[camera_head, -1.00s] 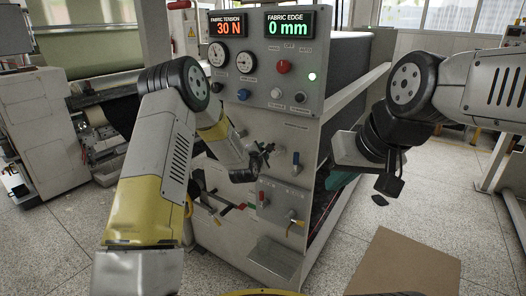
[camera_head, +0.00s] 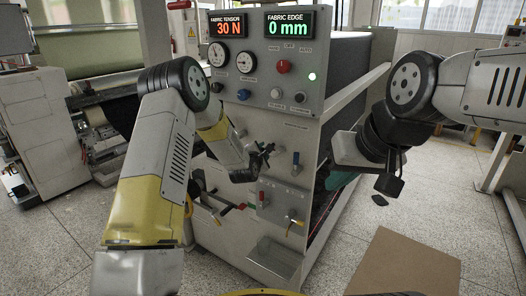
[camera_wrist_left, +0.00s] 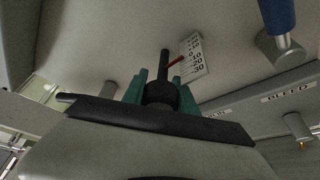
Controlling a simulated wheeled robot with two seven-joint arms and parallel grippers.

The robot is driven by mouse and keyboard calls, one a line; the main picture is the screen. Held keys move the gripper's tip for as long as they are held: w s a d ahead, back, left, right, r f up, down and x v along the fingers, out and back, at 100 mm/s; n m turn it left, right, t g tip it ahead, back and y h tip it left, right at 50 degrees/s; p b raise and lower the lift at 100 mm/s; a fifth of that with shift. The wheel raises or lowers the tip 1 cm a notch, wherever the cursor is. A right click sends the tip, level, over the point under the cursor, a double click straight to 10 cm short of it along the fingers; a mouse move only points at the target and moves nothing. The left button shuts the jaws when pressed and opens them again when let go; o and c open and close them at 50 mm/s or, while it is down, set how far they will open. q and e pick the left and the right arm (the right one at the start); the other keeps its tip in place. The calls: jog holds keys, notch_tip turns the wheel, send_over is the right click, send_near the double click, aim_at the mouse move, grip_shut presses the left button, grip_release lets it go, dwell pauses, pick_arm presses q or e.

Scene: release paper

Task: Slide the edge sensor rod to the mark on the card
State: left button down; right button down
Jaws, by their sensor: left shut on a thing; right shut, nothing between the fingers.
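In the left wrist view, my left gripper (camera_wrist_left: 162,92) has its teal fingers shut on the dark edge sensor rod (camera_wrist_left: 164,62). The rod sticks out beyond the fingers towards the panel. In the head view, the left fingers and the card are hidden near the machine's front. My right gripper (camera_head: 338,180) is shut and empty, beside the machine's right side.
The machine's upper panel (camera_head: 262,85) shows FABRIC TENSION 30 N and FABRIC EDGE 0 mm. A blue handle (camera_wrist_left: 277,15) stands right of the card in the left wrist view. A brown sheet (camera_head: 405,268) lies on the floor at right.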

pick_arm(q)
jog(key=shift+w+d, duration=0.35)
jog(key=shift+w, duration=0.05)
jog(key=c, duration=1)
grip_release()
jog(key=shift+o, duration=0.2)
jog(key=v, duration=0.7)
jog(key=shift+s, duration=0.4)
jog(key=shift+a, duration=0.1)
